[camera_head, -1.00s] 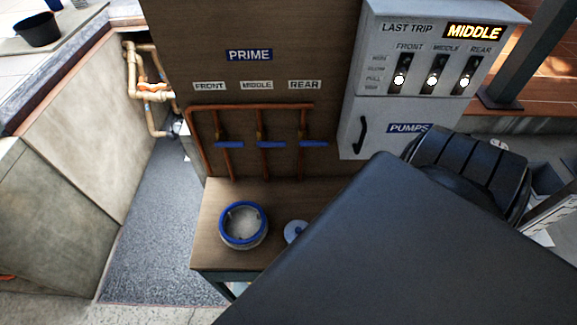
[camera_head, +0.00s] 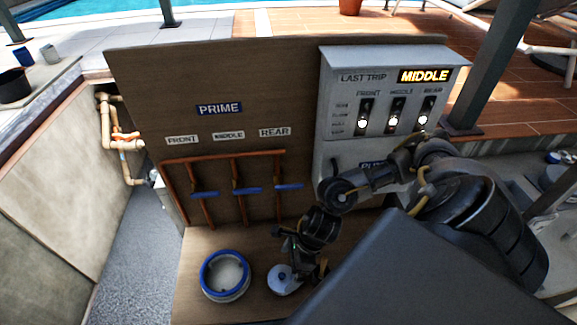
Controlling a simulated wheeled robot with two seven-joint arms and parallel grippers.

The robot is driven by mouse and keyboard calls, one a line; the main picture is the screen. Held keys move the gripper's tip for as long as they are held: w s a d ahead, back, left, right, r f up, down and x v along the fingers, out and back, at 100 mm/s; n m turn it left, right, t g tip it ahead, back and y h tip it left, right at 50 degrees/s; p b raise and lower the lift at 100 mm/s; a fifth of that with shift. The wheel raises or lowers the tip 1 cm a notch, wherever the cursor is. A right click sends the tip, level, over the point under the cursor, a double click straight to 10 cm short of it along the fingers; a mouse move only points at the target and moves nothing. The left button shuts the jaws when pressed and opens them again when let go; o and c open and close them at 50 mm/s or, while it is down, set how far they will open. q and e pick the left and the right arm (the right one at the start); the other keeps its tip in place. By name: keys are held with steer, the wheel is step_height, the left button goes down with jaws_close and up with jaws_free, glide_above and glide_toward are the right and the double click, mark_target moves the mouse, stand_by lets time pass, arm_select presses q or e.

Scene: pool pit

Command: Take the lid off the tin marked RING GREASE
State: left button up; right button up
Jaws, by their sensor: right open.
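A small round pale tin (camera_head: 281,280) with a blue spot on top stands on the wooden bench. No RING GREASE wording can be read on it, so I cannot tell if it is the marked tin. My right gripper (camera_head: 306,264) reaches down from the right, open, just right of and above this tin. Its fingertips are dark and small, and I cannot tell whether they touch it. The gripper partly covers the tin's right side. My left gripper is not in view.
A blue-rimmed round pot (camera_head: 212,291) stands left on the bench (camera_head: 195,245). Blue-handled valves (camera_head: 247,191) on copper pipes and a grey pump box (camera_head: 345,85) are behind. My dark body part blocks the lower right. A black bucket (camera_head: 14,88) stands far left.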

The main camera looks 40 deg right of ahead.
steer(key=d+r, duration=0.2)
steer(key=d, duration=0.1)
steer(key=b, duration=0.3)
glide_above(285, 275)
steer(key=d, duration=0.1)
steer(key=shift+h, duration=0.3)
steer(key=f, duration=0.3)
steer(key=s+f, duration=0.1)
steer(key=f, duration=0.1)
steer(key=shift+d+f, duration=0.15)
steer(key=shift+f, duration=0.2)
steer(key=shift+w, duration=0.1)
steer(key=b+x, duration=0.1)
steer(key=x, duration=0.1)
steer(key=b+x, duration=0.2)
steer(key=x, duration=0.1)
steer(key=shift+d+f, duration=0.15)
steer(key=shift+f, duration=0.15)
steer(key=shift+r, duration=0.1)
steer(key=c, duration=0.9)
